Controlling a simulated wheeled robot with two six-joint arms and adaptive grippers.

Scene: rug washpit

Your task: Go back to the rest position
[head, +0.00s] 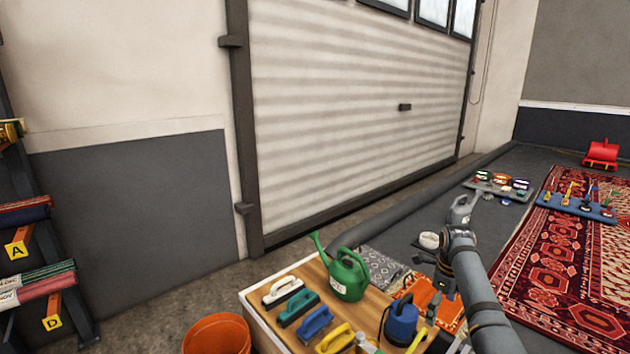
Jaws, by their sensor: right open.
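My right arm (478,300) comes in from the bottom right, bends at a grey joint and points its gripper down. My right gripper (434,306) is open and appears empty. In the picture it is just right of a blue pump-like item (401,322) on the wooden-topped bench (262,317); whether it touches anything there I cannot tell. My left gripper and arm are out of view.
The bench holds a green watering can (346,274) and several brushes (298,307). An orange bucket (217,335) stands left of it. A grey watering can (460,210) and a large red rug (555,265) lie beyond. A rack (40,270) stands left.

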